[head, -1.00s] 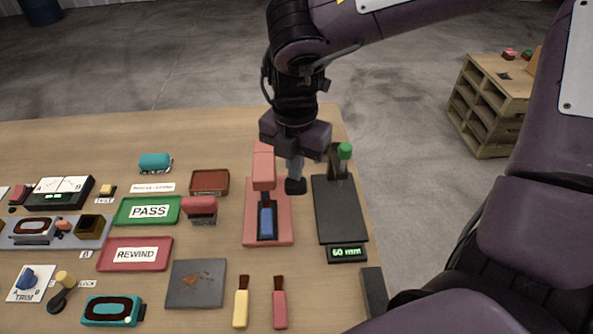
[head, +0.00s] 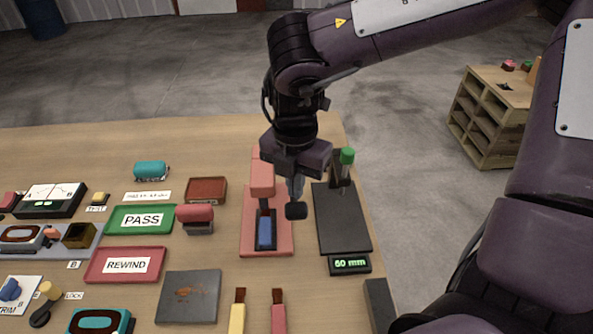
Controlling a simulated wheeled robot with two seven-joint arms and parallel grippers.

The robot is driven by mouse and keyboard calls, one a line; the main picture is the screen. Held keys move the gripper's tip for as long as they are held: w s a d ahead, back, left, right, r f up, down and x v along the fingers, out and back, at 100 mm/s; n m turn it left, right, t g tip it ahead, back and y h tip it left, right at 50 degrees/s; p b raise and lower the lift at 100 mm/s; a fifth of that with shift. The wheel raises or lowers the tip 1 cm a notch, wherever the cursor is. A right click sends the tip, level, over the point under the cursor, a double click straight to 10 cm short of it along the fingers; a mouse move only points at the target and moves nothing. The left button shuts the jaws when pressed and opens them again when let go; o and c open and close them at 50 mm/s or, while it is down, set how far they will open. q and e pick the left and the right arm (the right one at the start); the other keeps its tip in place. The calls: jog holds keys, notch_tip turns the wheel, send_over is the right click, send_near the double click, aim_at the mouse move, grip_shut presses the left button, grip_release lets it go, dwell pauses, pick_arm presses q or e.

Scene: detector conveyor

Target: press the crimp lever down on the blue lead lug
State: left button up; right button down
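The crimp press is a salmon-red base plate (head: 281,241) on the right part of the table. Its raised salmon lever (head: 262,179) stands over the back of the plate. The blue lead lug (head: 265,230) sits in a dark holder at the front of the plate, uncovered by the lever. My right gripper (head: 296,209) points down just right of the lever, its dark tip over the plate's right edge. A gap shows between tip and lug. Its fingers overlap in this view, so their opening is unclear; nothing held is visible. My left gripper is out of view.
A black plate with a green-knobbed post (head: 346,157) and a "60 mm" display (head: 349,265) stands close right. A red-topped stamp (head: 196,217), green PASS tray (head: 114,221) and red REWIND tray (head: 99,267) lie left. Two brushes (head: 237,318) (head: 278,318) lie in front.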

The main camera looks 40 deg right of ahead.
notch_tip(320, 180, up, 11)
jog(key=p, duration=0.6)
jog(key=shift+f+p, duration=0.15)
jog(key=shift+p, duration=0.15)
dwell(0.4)
